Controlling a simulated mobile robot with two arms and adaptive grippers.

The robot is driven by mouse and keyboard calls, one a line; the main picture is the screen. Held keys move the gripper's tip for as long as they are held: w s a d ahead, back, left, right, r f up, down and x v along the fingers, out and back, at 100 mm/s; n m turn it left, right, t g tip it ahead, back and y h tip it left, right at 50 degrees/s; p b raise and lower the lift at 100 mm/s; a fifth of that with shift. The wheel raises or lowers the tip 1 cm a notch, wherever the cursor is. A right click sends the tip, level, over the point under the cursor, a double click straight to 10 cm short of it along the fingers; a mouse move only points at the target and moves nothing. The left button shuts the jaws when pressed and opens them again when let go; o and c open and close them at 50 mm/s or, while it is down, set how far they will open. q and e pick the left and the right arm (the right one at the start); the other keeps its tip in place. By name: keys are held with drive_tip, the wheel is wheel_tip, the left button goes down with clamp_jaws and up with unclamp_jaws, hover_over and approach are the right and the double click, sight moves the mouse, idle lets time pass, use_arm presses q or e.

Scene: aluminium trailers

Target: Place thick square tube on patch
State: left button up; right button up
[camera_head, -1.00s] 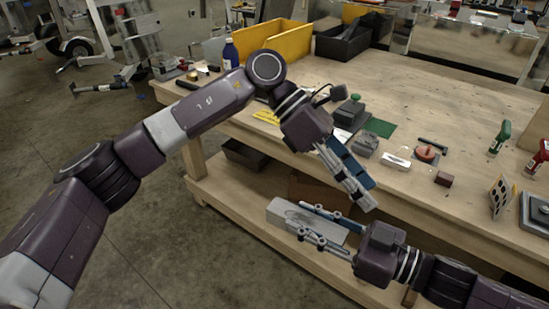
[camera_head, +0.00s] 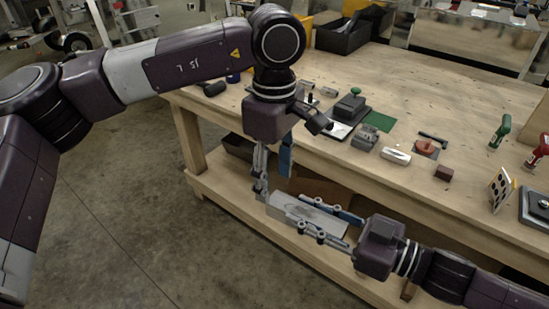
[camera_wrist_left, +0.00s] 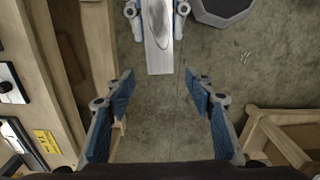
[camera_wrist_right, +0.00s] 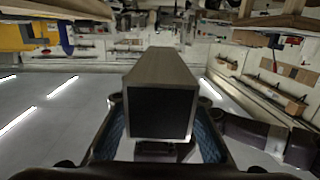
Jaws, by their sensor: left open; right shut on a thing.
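The thick square tube (camera_head: 290,205) is a grey metal bar with a hollow dark end, which faces the camera in the right wrist view (camera_wrist_right: 160,75). My right gripper (camera_head: 318,216) is shut on it, and it is held off the front of the workbench. My left gripper (camera_head: 273,183) is open and empty, with its fingers pointing down near the tube's left end. In the left wrist view the tube (camera_wrist_left: 159,55) lies ahead, between and beyond the open fingers. A flat green square patch (camera_head: 378,121) lies on the workbench top.
The wooden workbench (camera_head: 440,90) carries a grey block with a green knob (camera_head: 350,105), a white block (camera_head: 396,156), an orange round piece (camera_head: 427,148), a brown block (camera_head: 444,173) and green and red bottles. A lower shelf (camera_head: 225,190) lies beneath. The bench's back middle is clear.

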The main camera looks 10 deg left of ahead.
sight(274, 197)
use_arm(q)
wheel_tip(274, 197, down, 6)
drive_tip(key=shift+f, duration=0.1)
idle(0.4)
drive_tip(key=c, duration=1.2)
drive_tip(key=shift+c, duration=0.7)
use_arm(e)
drive_tip(key=o, duration=1.3)
drive_tip(key=shift+o, duration=0.2)
